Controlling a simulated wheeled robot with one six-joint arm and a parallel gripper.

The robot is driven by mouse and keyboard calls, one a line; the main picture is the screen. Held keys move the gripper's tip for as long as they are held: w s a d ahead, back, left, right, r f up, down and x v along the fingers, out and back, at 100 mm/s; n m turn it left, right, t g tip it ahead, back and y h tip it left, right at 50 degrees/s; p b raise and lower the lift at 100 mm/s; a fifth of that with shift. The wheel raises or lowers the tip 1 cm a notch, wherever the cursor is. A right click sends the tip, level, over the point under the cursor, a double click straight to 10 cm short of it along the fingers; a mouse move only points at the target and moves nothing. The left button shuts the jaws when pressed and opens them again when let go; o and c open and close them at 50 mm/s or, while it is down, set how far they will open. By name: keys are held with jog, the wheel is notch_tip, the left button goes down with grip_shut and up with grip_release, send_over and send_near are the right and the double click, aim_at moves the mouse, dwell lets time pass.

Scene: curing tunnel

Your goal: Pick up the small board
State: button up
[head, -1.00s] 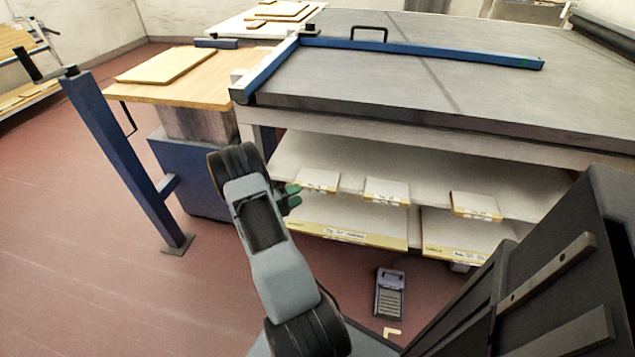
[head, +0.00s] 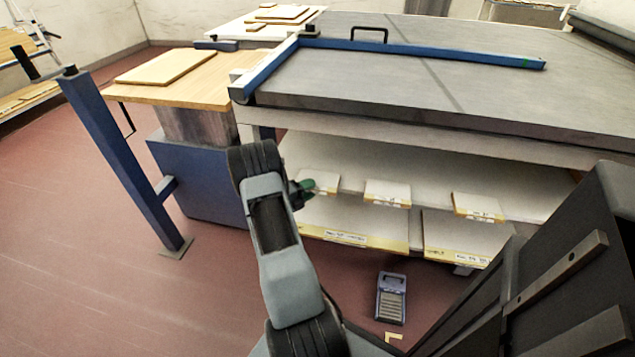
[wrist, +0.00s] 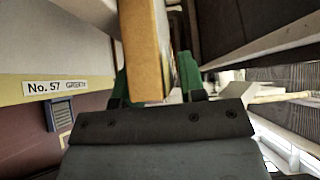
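Three small pale boards with yellowish, labelled front edges lie on the upper shelf under the grey table in the head view: a left one (head: 320,181), a middle one (head: 387,192) and a right one (head: 477,206). My gripper (head: 303,188) is at the left one, its green fingers partly hidden by my arm. In the wrist view, the end of a small board (wrist: 143,50) reaches between the green fingers of my gripper (wrist: 156,78). A gap shows between the board and the right finger. Contact on the left side is unclear.
A lower shelf (head: 345,220) holds wide boards with labelled yellow edges. The grey table (head: 430,85) overhangs the shelves. A blue post (head: 125,160) and a wood-topped bench (head: 190,90) stand at left. A blue device (head: 391,298) lies on the floor.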

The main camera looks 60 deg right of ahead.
grip_shut()
jog(key=shift+r+p, duration=0.3)
jog(key=shift+r, duration=0.15)
notch_tip(320, 180, up, 2)
jog(key=shift+r+p, duration=0.15)
jog(key=shift+p, duration=0.5)
jog(key=s+a+r+p, duration=0.5)
jog(key=s+a+r, duration=0.4)
jog(key=s, duration=0.1)
jog(key=shift+a+r, duration=0.4)
